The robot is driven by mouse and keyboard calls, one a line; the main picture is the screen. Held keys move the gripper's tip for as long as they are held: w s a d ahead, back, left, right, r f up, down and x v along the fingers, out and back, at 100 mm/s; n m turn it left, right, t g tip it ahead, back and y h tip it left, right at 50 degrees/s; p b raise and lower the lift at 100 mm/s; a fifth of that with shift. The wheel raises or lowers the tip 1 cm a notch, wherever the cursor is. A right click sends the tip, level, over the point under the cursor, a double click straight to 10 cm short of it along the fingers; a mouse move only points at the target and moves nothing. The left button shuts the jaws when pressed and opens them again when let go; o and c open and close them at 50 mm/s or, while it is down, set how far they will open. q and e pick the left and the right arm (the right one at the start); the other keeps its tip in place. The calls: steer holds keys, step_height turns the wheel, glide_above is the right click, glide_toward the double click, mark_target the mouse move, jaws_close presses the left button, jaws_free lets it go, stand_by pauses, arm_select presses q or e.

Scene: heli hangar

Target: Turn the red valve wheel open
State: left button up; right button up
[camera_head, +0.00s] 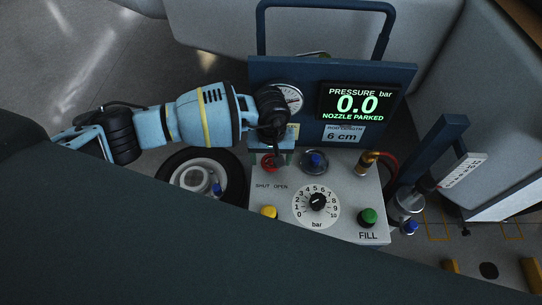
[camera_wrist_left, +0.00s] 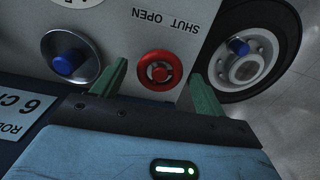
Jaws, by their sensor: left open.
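The red valve wheel (camera_head: 269,166) sits on the grey panel top by the SHUT and OPEN labels, partly hidden by my left gripper in the head view. It shows whole in the left wrist view (camera_wrist_left: 159,71) as a small red ring on the panel. My left gripper (camera_wrist_left: 158,92) is open, its two green fingers apart, one on each side of the wheel in that picture. I cannot tell whether the fingers touch it. In the head view my left gripper (camera_head: 272,150) points down over the wheel. My right gripper is not in view.
A display (camera_head: 357,103) reads 0.0 bar, NOZZLE PARKED, beside a round gauge (camera_head: 289,98). The panel also carries a blue-capped fitting (camera_head: 315,161), a dial (camera_head: 317,201), a yellow button (camera_head: 269,212) and a green FILL button (camera_head: 368,216). A wheel with tyre (camera_head: 172,173) stands left.

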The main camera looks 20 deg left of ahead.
mark_target(271, 161)
arm_select(q)
steer(key=shift+r, duration=0.15)
step_height(271, 161, up, 8)
steer(key=shift+f, duration=0.2)
stand_by(0.5)
